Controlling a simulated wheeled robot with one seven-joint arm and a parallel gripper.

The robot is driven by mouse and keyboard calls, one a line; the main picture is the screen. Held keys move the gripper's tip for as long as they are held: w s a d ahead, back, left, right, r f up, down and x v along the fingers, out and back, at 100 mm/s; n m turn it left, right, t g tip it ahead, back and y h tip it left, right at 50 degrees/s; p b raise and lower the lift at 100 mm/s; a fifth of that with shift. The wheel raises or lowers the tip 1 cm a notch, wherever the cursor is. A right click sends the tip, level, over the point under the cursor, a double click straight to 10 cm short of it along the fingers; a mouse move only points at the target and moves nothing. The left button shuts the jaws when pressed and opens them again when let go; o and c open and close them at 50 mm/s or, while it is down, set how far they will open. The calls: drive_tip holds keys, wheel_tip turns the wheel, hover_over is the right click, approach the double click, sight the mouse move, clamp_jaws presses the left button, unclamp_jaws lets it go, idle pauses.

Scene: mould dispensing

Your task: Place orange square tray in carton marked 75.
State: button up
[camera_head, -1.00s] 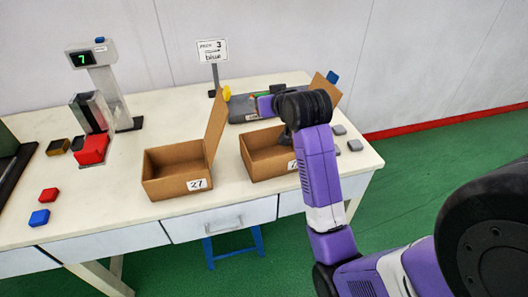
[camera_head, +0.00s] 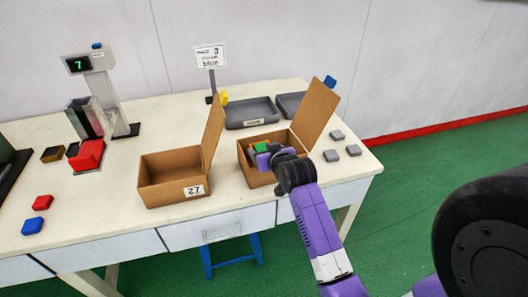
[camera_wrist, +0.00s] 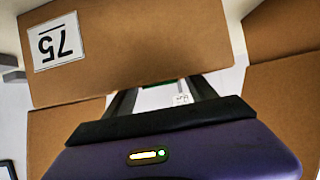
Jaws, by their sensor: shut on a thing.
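The carton marked 75 (camera_head: 250,174) is the right-hand open carton, with its flap raised at the right. In the wrist view its wall (camera_wrist: 145,65) bears the label 75, upside down. My wrist hides much of the tray and of the carton's inside. I cannot tell whether the tray touches the floor. In the wrist view only a green sliver shows between the fingers (camera_wrist: 160,84).
Another open carton marked 27 (camera_head: 165,193) stands close on the left. Grey blocks (camera_head: 353,150) lie to the right. A scale showing 7 (camera_head: 80,63) stands at the back left.

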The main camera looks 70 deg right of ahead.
drive_tip(key=shift+f, duration=0.3)
drive_tip(key=shift+f, duration=0.35)
drive_tip(key=shift+f, duration=0.1)
drive_tip(key=o, duration=1.3)
drive_tip(key=shift+o, duration=0.2)
